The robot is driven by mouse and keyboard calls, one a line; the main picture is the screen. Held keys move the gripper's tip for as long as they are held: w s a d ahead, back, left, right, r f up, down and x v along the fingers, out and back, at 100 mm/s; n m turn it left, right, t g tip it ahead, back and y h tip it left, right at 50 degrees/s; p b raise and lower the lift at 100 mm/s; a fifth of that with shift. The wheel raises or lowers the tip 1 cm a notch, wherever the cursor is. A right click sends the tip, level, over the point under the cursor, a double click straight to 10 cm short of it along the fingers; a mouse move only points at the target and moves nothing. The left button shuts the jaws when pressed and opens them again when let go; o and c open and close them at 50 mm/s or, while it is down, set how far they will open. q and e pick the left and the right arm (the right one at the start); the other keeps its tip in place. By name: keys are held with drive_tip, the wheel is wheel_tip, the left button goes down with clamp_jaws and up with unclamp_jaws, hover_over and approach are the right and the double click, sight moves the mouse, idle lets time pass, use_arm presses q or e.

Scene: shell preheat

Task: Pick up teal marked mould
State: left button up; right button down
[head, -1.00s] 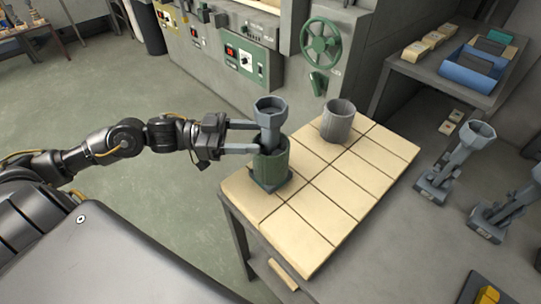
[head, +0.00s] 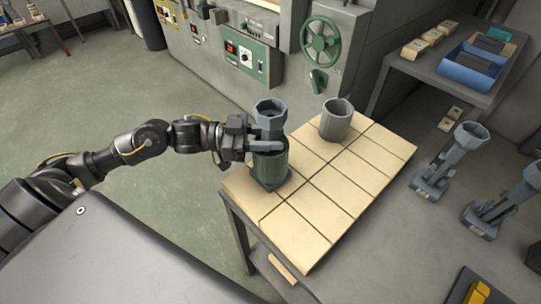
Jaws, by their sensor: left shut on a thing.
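The mould (head: 271,168) is a dark green-teal cylinder on a dark square base, with a grey hexagonal funnel cup (head: 270,112) rising from its top. It stands upright on the near left corner of the tiled table (head: 325,215). My left gripper (head: 270,143) comes in from the left and is shut on the neck between the cup and the green cylinder. Its fingers hide part of the neck. The base still appears to rest on the tiles. My right gripper is not in the head view.
A plain grey cylinder (head: 336,120) stands at the table's far side. Two grey funnel-topped pieces (head: 453,160) (head: 507,202) stand at the right. A blue bin (head: 468,68) sits on the back right shelf. A green handwheel (head: 320,42) is on the machine behind. The table's middle tiles are clear.

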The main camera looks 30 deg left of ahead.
use_arm(q)
clamp_jaws()
drive_tip(key=shift+r, duration=0.15)
